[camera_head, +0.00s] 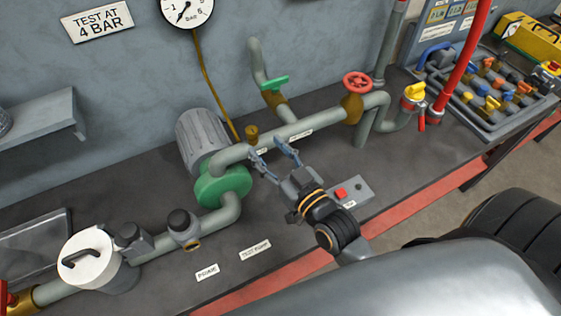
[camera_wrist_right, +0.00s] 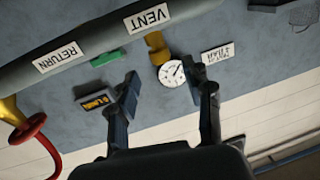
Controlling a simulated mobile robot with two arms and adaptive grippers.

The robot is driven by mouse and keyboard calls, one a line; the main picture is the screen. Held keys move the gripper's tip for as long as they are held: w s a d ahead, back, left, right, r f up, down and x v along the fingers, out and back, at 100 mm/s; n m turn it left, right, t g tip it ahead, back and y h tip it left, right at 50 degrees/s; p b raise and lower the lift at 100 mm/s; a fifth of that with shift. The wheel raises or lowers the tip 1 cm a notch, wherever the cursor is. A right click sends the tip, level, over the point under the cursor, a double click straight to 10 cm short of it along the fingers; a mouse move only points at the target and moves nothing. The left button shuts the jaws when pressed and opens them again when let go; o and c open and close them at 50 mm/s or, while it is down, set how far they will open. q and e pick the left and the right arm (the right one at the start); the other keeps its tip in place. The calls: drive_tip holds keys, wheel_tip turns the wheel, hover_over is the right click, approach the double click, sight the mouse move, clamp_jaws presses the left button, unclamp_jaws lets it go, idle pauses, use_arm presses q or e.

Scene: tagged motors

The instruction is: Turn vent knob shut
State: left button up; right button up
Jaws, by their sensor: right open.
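The vent knob (camera_head: 252,134) is a small brass knob on top of the grey pipe, just above the green pump. It also shows in the right wrist view as a brass shape (camera_wrist_right: 157,46) beside the VENT label (camera_wrist_right: 148,18). My right gripper (camera_head: 270,151) is open and empty, its two fingers spread near the pipe, a little right of and below the knob. In the right wrist view the knob appears beyond the fingertips (camera_wrist_right: 166,78), roughly between them and apart from both. My left gripper is out of view.
A green lever (camera_head: 274,83) and a red handwheel (camera_head: 356,83) sit on the pipework behind and to the right. The green pump (camera_head: 222,186) is left of my gripper. A grey box with a red button (camera_head: 341,193) lies close to my right wrist.

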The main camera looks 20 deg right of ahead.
drive_tip(key=s, duration=0.4)
drive_tip(key=shift+s+d, duration=0.25)
drive_tip(key=shift+d, duration=0.15)
drive_tip(key=shift+f, duration=0.1)
